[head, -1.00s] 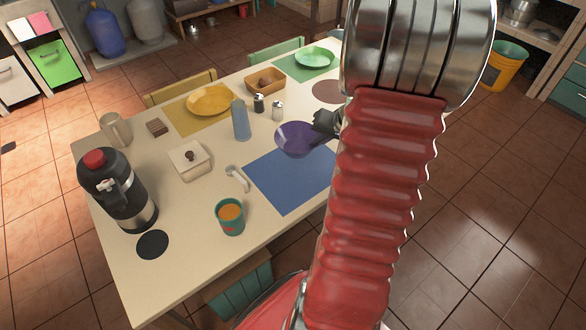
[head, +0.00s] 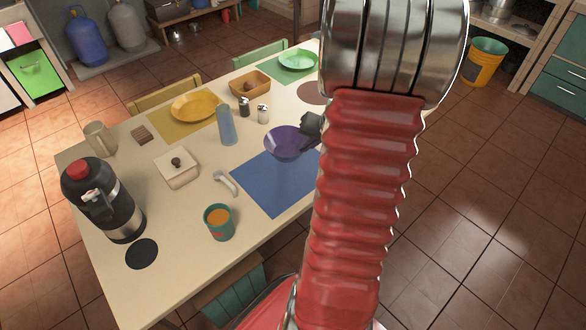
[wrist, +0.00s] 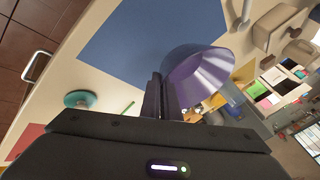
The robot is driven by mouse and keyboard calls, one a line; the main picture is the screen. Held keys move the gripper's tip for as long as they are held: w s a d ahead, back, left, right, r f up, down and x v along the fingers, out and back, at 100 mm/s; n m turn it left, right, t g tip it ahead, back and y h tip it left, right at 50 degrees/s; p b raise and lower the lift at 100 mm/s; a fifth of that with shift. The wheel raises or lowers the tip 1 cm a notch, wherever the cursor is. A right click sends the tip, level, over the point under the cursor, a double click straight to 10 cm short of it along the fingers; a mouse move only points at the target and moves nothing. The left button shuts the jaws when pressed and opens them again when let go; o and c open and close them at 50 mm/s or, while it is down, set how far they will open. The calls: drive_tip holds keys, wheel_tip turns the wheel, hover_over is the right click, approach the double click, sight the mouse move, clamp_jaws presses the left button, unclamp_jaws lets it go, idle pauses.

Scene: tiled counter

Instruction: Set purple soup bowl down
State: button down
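The purple soup bowl (head: 284,144) is over the back edge of the blue placemat (head: 268,187) in the head view. My gripper (head: 310,127) is at the bowl's right rim, partly hidden behind my red arm. In the wrist view, the fingers (wrist: 160,97) are close together on the rim of the bowl (wrist: 198,72), and the blue placemat (wrist: 150,38) shows beyond. The bowl is held by its rim. I cannot tell whether its base touches the table.
A white handle-shaped piece (head: 226,183) and a teal mug (head: 218,222) are left of the placemat. The placemat's visible surface is clear.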

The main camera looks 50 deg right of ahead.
drive_tip(key=shift+f, duration=2.6)
drive_tip(key=shift+f, duration=2.05)
drive_tip(key=shift+f, duration=0.1)
drive_tip(key=c, duration=2)
unclamp_jaws()
drive_tip(key=v, duration=1.2)
